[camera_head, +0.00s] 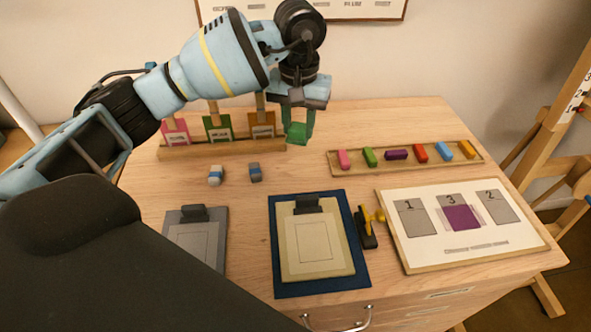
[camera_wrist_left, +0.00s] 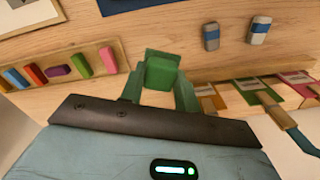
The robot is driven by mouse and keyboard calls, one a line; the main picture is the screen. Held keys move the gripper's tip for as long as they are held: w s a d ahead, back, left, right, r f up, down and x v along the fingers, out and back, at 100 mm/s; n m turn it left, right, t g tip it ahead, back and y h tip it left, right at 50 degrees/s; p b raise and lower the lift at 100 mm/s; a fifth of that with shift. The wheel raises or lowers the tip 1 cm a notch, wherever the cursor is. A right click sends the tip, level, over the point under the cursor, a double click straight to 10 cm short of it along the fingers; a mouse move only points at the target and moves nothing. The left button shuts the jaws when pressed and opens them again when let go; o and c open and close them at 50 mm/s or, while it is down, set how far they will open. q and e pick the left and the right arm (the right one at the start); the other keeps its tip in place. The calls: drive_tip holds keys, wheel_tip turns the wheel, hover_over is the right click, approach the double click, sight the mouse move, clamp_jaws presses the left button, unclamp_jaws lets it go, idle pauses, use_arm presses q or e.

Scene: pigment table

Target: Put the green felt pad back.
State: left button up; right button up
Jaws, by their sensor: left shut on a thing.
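My left gripper (camera_head: 297,127) is high over the back of the wooden table, to the right of a low rack. It is shut on the green felt pad (camera_head: 296,133), a small block held clear of the table top. The pad (camera_wrist_left: 161,74) also shows in the left wrist view between the fingertips (camera_wrist_left: 160,88), with its flat face toward the camera. The fingers look greenish too, so the pad's exact edges are hard to tell. My right gripper is in neither view.
A rack (camera_head: 220,149) holds pink, green and orange cards. A tray (camera_head: 408,171) holds several coloured blocks, one green. Two small erasers (camera_head: 215,175) (camera_head: 255,172) lie in front of the rack. Clipboards (camera_head: 320,282) and a numbered board (camera_head: 460,258) with a purple square fill the front.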

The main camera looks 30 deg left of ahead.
sight(298, 172)
use_arm(q)
drive_tip(key=shift+f+p, duration=0.3)
drive_tip(key=shift+f, duration=4.7)
drive_tip(key=shift+f, duration=0.2)
drive_tip(key=o, duration=0.9)
drive_tip(key=shift+r, duration=0.1)
wheel_tip(298, 172, up, 12)
drive_tip(key=shift+r, duration=0.1)
